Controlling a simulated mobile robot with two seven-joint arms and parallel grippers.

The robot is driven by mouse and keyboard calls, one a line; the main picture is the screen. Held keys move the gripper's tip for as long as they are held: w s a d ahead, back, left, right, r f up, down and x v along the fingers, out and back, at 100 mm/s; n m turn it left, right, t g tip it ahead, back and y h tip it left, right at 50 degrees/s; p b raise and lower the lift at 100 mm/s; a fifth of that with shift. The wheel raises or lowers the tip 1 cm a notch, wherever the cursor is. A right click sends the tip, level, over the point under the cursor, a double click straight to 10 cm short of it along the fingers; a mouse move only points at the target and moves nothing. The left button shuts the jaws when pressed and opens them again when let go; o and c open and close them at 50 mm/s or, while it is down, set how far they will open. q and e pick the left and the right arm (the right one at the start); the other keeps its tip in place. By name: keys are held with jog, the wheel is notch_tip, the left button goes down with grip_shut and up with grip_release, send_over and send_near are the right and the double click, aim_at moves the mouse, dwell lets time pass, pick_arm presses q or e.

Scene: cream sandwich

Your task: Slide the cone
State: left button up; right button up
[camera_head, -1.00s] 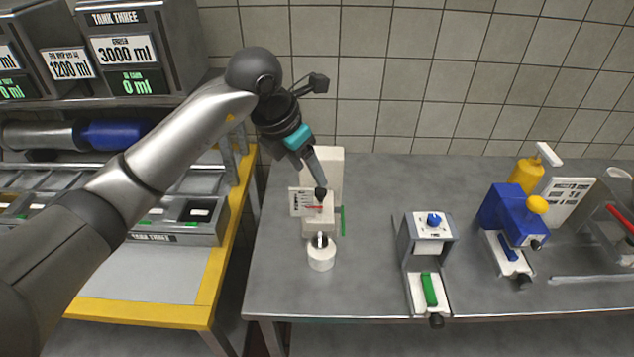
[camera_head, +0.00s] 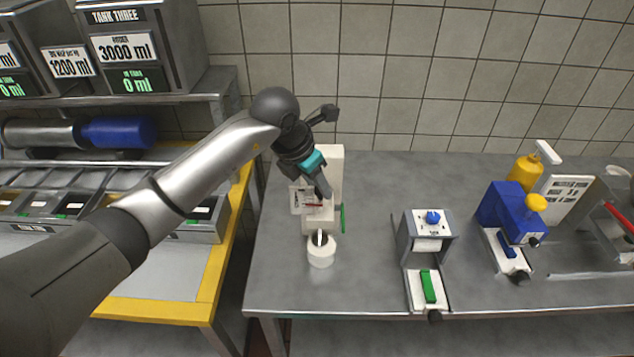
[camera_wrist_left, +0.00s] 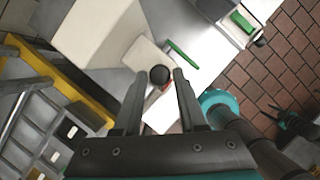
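I cannot make out a clear cone shape. A white dispenser (camera_head: 336,165) stands at the left end of the grey table, with a small sign (camera_head: 301,200), a red mark and a green lever (camera_head: 342,218). A white round cup (camera_head: 321,254) is in front of it. My left gripper (camera_head: 325,194) is at the dispenser's front, hiding part of it. In the left wrist view its two fingers are apart, with a black round knob (camera_wrist_left: 160,75) between their tips; contact is unclear. A small dark and teal part (camera_wrist_left: 289,121), apparently my right gripper, is at the far right.
A grey stand (camera_head: 412,237) with a blue knob and green handle is right of the dispenser. A blue and yellow machine (camera_head: 503,212) is farther right. The tabletop (camera_head: 370,240) between dispenser and stand is clear. A yellow-edged table (camera_head: 155,308) is at left.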

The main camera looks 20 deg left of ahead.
pick_arm(q)
grip_shut()
dwell(1.0)
